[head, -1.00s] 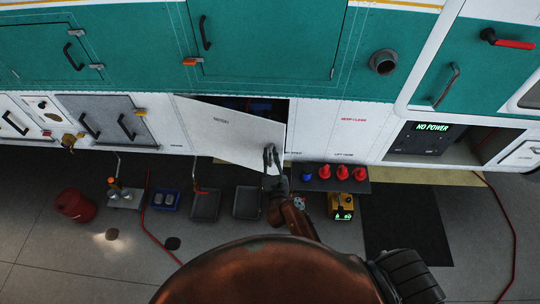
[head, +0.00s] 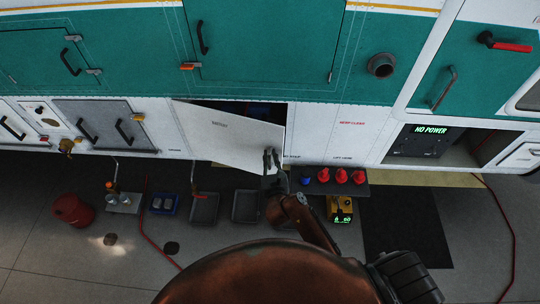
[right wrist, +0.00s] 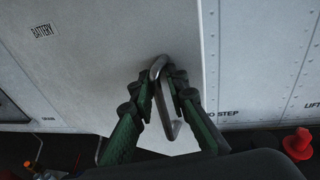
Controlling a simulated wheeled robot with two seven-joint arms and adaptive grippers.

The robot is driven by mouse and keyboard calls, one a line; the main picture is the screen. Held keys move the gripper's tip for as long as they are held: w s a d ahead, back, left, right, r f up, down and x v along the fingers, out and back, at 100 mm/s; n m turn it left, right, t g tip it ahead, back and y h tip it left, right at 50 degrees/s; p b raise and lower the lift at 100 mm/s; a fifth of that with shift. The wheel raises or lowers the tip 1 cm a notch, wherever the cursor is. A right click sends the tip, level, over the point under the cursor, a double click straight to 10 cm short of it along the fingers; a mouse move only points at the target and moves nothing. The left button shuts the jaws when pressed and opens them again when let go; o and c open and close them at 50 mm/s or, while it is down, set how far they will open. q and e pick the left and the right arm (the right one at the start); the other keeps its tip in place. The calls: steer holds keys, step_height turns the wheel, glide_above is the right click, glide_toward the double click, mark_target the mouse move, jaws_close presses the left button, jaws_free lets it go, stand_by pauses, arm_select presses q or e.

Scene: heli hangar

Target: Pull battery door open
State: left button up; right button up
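The white battery door (head: 225,135) stands part open in the head view. It is tilted out from the lower white panel, with a dark gap along its top. In the right wrist view the door (right wrist: 90,70) bears the word BATTERY and a bent metal handle (right wrist: 163,100) near its edge. My right gripper (head: 270,155) is at the door's lower right corner. In the right wrist view its green-black fingers (right wrist: 165,78) are closed around the handle. My left gripper is not in view.
Below the door, grey trays (head: 204,208) and a blue tray (head: 164,204) lie on the floor. A dark shelf (head: 322,190) with red and blue caps and a yellow device (head: 340,208) are at right. A red can (head: 72,210) stands at left.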

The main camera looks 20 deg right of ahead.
steer(key=shift+s+a+r, duration=0.35)
steer(key=shift+s+r, duration=0.05)
steer(key=shift+r, duration=0.3)
steer(key=shift+s+a+f, duration=0.15)
steer(key=shift+s+a, duration=0.05)
steer(key=shift+s, duration=0.55)
steer(key=s+a, duration=0.3)
steer(key=s, duration=0.3)
steer(key=shift+f, duration=0.25)
steer(key=shift+p, duration=0.3)
